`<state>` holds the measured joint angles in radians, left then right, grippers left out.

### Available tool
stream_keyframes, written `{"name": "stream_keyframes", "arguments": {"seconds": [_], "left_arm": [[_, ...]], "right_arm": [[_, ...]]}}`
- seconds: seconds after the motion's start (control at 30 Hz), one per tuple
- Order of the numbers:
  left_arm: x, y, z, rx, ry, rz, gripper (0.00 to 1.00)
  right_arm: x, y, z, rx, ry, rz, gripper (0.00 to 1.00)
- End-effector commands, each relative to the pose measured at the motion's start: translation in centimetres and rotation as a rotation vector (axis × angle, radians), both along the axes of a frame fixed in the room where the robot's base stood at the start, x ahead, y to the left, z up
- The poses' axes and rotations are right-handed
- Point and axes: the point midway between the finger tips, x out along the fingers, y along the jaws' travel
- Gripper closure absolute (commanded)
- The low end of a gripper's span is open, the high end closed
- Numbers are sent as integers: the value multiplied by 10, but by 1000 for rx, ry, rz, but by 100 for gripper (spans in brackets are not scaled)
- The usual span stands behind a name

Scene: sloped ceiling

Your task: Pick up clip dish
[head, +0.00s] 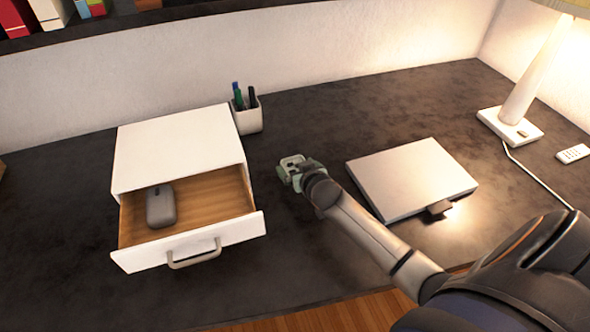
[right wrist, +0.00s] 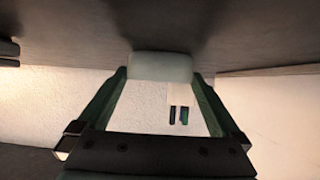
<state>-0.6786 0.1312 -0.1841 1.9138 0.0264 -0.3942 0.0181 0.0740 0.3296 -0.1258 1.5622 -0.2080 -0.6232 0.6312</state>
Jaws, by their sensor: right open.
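The clip dish (head: 291,161) is a small, pale grey-green dish on the dark desk, between the drawer unit and the laptop. In the right wrist view the dish (right wrist: 160,66) shows as a pale, rounded block between the far ends of the two green fingers. My right gripper (head: 294,172) is low over the desk at the dish and partly covers it. Its fingers (right wrist: 159,76) are spread, one to each side of the dish. I cannot tell whether either finger touches it. My left gripper is not in view.
A white drawer unit (head: 178,147) has its drawer (head: 190,241) pulled out, with a grey mouse (head: 161,205) inside. A pen cup (head: 248,117) stands behind the dish. A closed laptop (head: 410,177) lies to the right. A lamp (head: 511,125) and a remote (head: 573,153) are further right.

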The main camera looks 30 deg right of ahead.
Motion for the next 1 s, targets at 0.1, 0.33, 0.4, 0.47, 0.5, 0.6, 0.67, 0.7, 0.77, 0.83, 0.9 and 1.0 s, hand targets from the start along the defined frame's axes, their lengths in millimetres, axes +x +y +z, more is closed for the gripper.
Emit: {"name": "stream_keyframes", "arguments": {"seconds": [0.1,0.33,0.4,0.47,0.5,0.6,0.67,0.7,0.77,0.83,0.9,1.0], "left_arm": [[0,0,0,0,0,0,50],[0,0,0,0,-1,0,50],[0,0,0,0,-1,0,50],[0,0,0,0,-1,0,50],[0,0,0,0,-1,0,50],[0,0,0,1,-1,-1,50],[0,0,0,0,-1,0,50],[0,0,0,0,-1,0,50],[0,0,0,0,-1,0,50],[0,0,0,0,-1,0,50],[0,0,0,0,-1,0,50],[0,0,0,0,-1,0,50]], "right_arm": [[0,0,0,0,0,0,0],[0,0,0,-1,1,0,19],[0,0,0,-1,1,0,27],[0,0,0,-1,1,0,34],[0,0,0,-1,1,0,38],[0,0,0,-1,1,0,50],[-1,0,0,-1,1,0,56],[-1,0,0,-1,1,0,61],[-1,0,0,-1,1,0,68],[0,0,0,-1,0,0,74],[0,0,0,-1,0,0,74],[0,0,0,-1,0,0,74]]}}
